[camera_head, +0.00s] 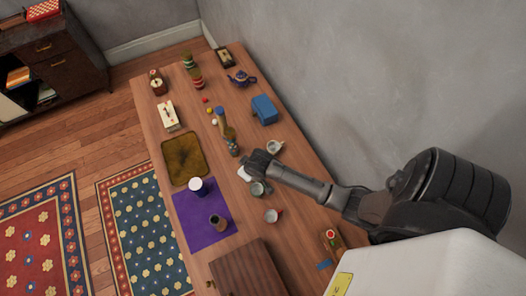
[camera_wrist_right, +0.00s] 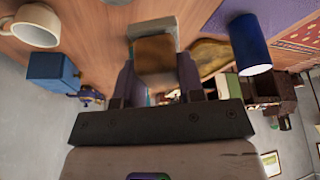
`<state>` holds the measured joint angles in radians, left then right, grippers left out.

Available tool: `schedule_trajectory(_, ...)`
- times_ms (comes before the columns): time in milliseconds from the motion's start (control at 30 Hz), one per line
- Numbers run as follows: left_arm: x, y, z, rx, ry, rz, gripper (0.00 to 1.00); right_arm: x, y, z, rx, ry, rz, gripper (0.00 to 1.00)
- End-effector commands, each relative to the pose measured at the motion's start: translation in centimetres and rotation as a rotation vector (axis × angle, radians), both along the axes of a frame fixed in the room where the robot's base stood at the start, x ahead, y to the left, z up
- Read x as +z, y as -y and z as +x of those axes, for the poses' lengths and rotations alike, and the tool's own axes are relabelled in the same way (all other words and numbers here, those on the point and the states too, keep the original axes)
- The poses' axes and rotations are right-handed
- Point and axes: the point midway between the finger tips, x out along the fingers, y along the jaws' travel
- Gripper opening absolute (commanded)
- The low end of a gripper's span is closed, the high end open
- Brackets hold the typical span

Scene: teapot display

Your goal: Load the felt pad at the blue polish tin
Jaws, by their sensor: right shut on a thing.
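My right gripper (camera_head: 249,168) is over the middle of the table. In the right wrist view its two fingers (camera_wrist_right: 156,76) are shut on a block with a brown face and a pale grey part, which looks like the felt pad (camera_wrist_right: 155,52). A pale bit of it (camera_head: 243,175) shows beside the gripper in the head view. A blue, round tin with a white top (camera_head: 196,186), seemingly the blue polish tin, stands on the purple cloth, left of the gripper and apart from it. It also shows in the right wrist view (camera_wrist_right: 250,45). My left gripper is not in view.
Small cups (camera_head: 257,189) stand close to my right gripper. An olive-gold pad (camera_head: 184,158) lies left of it. The purple cloth (camera_head: 190,223) also holds a brown jug (camera_head: 217,221). A blue box (camera_head: 264,109) and a blue teapot (camera_head: 242,78) stand farther back.

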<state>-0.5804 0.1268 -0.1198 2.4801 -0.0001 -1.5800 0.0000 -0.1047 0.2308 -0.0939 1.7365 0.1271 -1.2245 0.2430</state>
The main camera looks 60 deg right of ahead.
Motion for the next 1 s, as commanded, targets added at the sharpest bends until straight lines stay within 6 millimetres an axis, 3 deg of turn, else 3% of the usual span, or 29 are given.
schedule_trajectory(33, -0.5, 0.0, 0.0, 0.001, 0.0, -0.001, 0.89, -0.1, -1.3, 1.5, 0.105, 0.006, 0.0, 0.17)
schedule_trajectory(200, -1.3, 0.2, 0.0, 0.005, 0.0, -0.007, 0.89, 0.5, -5.6, 5.3, 0.505, 0.006, -0.002, 0.17)
schedule_trajectory(500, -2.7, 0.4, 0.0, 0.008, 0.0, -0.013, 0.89, 3.0, -11.0, 10.4, 1.201, 0.003, -0.004, 0.17)
schedule_trajectory(800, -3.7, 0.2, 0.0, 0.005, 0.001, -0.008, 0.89, 5.9, -13.4, 13.4, 1.724, 0.0, -0.001, 0.17)
schedule_trajectory(1000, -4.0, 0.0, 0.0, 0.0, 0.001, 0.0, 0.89, 7.0, -13.8, 14.2, 1.892, 0.0, 0.0, 0.17)
